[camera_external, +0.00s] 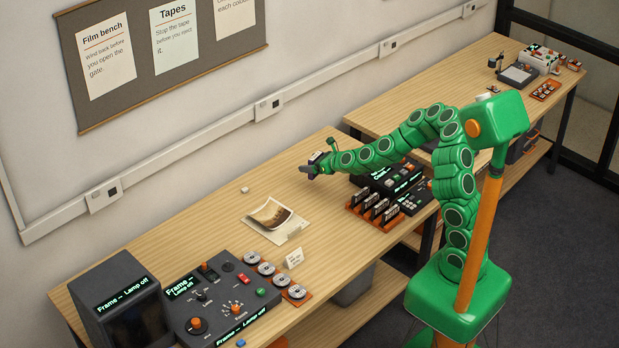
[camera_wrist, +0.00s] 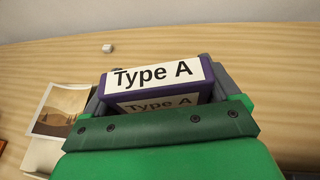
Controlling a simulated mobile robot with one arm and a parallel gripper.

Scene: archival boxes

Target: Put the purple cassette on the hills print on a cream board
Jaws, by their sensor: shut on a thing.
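The purple cassette (camera_wrist: 158,83) carries a white label reading "Type A". My gripper (camera_wrist: 165,98) is shut on it, as the wrist view shows. In the external view my gripper (camera_external: 312,168) is held out over the bench, to the right of and behind the print. The hills print (camera_external: 271,214) lies on its cream board (camera_external: 290,238) near the middle of the bench, with its sheet curling up.
A small white block (camera_external: 245,190) lies behind the print. A small white card (camera_external: 294,258) and a rack of reels (camera_external: 274,275) stand in front of it. A rack of cassettes (camera_external: 376,210) and a dark tape deck (camera_external: 392,182) are at the right. Bare bench lies between print and gripper.

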